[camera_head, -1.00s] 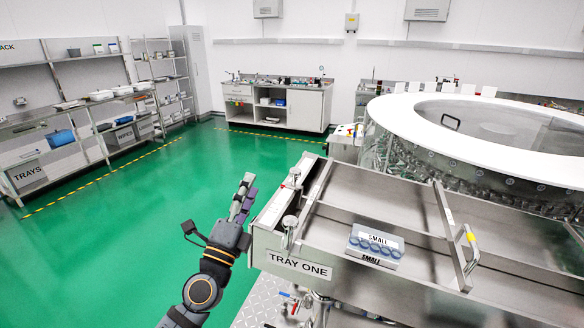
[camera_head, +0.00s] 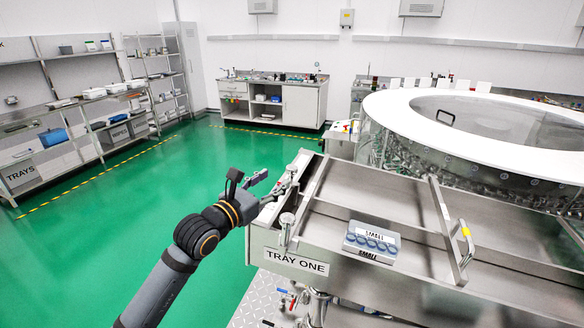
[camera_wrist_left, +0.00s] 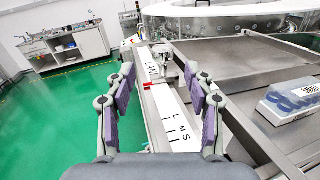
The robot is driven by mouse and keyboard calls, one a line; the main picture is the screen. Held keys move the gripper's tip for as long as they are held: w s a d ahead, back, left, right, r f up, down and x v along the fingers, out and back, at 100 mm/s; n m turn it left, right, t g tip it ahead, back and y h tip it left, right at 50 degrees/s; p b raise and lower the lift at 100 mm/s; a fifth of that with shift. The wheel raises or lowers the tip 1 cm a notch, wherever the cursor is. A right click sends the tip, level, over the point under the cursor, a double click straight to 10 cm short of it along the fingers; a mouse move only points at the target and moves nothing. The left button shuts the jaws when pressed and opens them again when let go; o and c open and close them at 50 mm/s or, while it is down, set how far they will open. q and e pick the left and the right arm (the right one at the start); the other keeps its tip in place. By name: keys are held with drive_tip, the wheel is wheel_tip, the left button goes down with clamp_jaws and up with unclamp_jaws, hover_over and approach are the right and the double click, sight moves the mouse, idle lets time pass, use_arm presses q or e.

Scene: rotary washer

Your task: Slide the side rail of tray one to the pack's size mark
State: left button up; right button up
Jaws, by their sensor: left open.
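Tray one (camera_head: 296,262) is a long steel tray at right, labelled TRAY ONE. A steel rail (camera_head: 312,197) runs along its left end, by two upright knobs (camera_head: 286,226). A pack of blue rings marked SMALL (camera_head: 371,243) lies inside; it also shows in the left wrist view (camera_wrist_left: 290,100). My right gripper is not in view.
A large round washer (camera_head: 480,130) stands behind. Shelving (camera_head: 70,120) and a cabinet (camera_head: 272,100) line the walls. The green floor (camera_head: 130,225) at left is clear.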

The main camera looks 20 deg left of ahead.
sight(288, 171)
use_arm(q)
drive_tip(key=p+x, duration=0.2)
drive_tip(key=x, duration=0.7)
drive_tip(key=shift+d, duration=0.2)
clamp_jaws()
